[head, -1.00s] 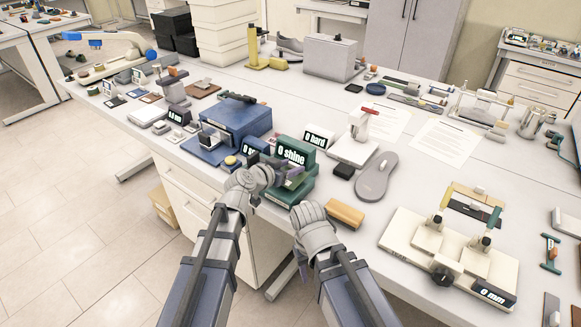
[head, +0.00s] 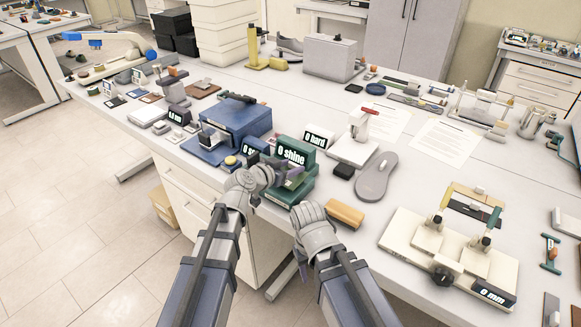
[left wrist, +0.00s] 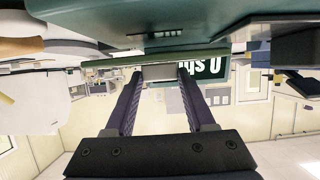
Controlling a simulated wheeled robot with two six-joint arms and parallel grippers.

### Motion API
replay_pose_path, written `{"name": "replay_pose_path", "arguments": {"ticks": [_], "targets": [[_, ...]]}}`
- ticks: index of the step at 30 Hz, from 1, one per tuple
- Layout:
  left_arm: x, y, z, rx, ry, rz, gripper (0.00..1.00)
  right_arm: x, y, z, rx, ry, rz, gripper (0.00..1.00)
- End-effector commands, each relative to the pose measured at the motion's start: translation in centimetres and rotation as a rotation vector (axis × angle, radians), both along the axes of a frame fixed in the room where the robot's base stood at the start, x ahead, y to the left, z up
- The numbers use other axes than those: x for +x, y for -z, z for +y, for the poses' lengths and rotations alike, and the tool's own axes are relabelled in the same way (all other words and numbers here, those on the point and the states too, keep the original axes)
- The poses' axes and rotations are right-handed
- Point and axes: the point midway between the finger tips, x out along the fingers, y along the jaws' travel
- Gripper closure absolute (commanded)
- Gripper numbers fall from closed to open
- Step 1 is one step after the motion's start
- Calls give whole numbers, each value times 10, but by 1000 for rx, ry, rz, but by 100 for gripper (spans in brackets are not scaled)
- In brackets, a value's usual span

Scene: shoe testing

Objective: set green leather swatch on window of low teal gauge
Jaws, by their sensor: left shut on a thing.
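The low teal gauge (head: 298,190) stands at the table's near edge, its display reading "0 shine". It also shows at the top of the left wrist view (left wrist: 150,18). My left gripper (head: 290,178) is at the gauge's front. In the left wrist view, its two purple fingers (left wrist: 160,74) are shut on a grey tab on a thin dark green piece, which looks like the green leather swatch (left wrist: 105,63). The swatch is seen nearly edge-on, close to the gauge; I cannot tell whether they touch. The gauge's window is hidden. My right gripper (head: 300,254) hangs low before the table, its fingers mostly hidden.
A blue device (head: 232,125) stands left of the gauge. A black block (head: 344,171), a grey insole (head: 376,178) and an orange-tan block (head: 345,214) lie to the right. A cream fixture (head: 400,242) reading "0 mm" stands further right.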

Motion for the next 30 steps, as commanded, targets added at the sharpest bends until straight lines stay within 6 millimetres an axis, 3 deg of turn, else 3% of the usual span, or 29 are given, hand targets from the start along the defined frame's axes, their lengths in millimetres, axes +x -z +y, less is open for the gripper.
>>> {"name": "replay_pose_path", "arguments": {"ticks": [30], "targets": [[0,16,0,0,0,0,98,0,16,0,0,0,0,50]]}}
